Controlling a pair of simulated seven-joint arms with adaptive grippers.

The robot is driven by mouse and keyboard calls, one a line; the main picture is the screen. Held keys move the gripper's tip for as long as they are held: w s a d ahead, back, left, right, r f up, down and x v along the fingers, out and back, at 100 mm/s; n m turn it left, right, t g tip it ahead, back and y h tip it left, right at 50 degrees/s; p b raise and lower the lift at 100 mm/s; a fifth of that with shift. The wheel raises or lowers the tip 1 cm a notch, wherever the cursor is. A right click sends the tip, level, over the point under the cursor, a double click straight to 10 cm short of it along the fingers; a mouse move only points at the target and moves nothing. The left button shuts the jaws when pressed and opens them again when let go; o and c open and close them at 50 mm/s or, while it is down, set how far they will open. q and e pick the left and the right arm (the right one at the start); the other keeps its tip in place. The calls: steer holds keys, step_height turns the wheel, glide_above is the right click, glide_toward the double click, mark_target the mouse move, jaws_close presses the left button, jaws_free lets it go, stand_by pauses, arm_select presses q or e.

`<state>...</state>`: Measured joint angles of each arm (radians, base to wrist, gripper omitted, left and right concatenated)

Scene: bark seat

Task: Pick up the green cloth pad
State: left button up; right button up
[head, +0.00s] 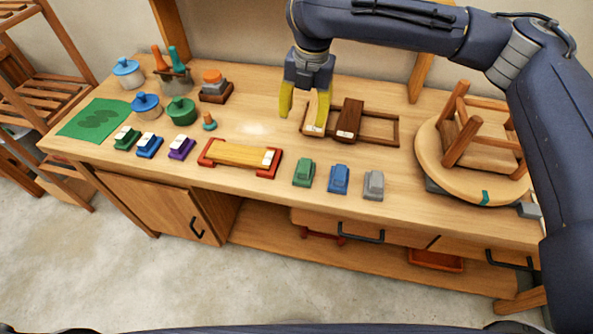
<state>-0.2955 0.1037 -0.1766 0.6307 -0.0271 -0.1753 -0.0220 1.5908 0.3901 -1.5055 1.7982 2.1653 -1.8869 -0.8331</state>
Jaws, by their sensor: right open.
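The green cloth pad (84,124) lies flat at the left end of the wooden table, with a darker green patch in its middle. My right gripper (302,116) points down with its yellow fingers apart. It is over the middle of the table at the left end of a wooden frame, well to the right of the pad. Nothing shows between its fingers. My left gripper is not in view.
Blue and green lidded pots (181,110) stand right of the pad. Small coloured blocks (149,145) line the front edge. A red-ended wooden rack (240,154) lies mid-front.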

steer(key=s+f, duration=0.2)
glide_above(305, 165)
steer(key=shift+n+g+h, duration=0.3)
steer(key=shift+h, duration=0.1)
step_height(305, 165, down, 10)
steer(key=shift+s+f, duration=0.1)
steer(key=shift+f, duration=0.05)
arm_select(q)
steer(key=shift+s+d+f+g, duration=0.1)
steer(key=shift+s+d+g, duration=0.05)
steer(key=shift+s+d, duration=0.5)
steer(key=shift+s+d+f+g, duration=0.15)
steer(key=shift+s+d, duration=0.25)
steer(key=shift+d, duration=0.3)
arm_select(e)
steer(key=shift+f, duration=3.15)
jaws_close()
